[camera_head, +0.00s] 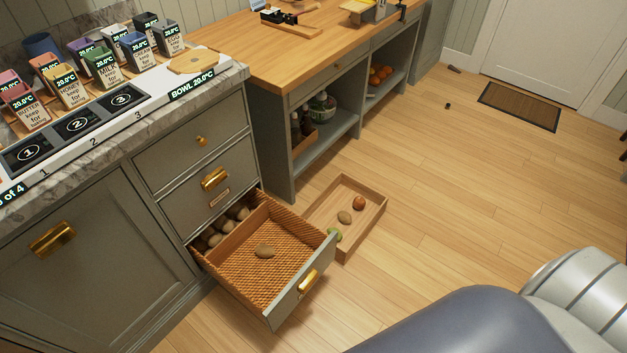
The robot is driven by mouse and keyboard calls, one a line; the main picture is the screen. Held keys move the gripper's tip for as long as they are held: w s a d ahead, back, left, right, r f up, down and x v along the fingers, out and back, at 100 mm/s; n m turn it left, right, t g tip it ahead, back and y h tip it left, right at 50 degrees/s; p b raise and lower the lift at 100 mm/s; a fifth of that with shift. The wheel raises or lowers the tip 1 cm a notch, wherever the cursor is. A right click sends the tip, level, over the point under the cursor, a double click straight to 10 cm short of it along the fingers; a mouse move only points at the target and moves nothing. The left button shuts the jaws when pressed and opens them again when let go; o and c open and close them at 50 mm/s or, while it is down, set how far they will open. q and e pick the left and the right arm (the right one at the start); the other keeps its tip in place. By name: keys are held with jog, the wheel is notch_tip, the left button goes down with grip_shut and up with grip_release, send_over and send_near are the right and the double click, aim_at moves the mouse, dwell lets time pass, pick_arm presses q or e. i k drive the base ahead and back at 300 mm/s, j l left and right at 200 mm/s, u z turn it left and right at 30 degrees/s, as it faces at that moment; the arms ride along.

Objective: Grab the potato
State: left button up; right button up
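Several similar brown potatoes (215,239) lie together in the drawer's back left part, beyond a divider. Neither of my grippers is in view, and nothing shows being held.
The tray lies just behind the drawer's right side. The marble counter (218,82) with labelled bins is above left. A wooden-topped shelf unit (282,62) stands behind. Open floor (470,190) spreads right to a doormat (519,105). My own grey body parts fill the lower right.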

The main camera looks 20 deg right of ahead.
aim_at(344, 217)
jog(key=z, duration=0.75)
jog(key=u, duration=0.4)
jog(key=i+l+u, duration=0.1)
jog(key=u, duration=0.25)
jog(key=l+u, duration=0.15)
jog(key=u, duration=0.25)
jog(key=l+u, duration=0.1)
jog(key=u, duration=0.25)
jog(key=l+u, duration=0.25)
jog(key=l, duration=0.25)
jog(key=l+u, duration=0.25)
jog(key=l, duration=0.25)
jog(key=k+l+u, duration=0.1)
jog(key=l+u, duration=0.15)
jog(key=l, duration=0.25)
jog(key=k+l+u, duration=0.1)
jog(key=l+u, duration=0.15)
jog(key=l, duration=0.2)
jog(key=k+l+u, duration=0.2)
jog(key=l, duration=0.25)
jog(key=i+l, duration=0.05)
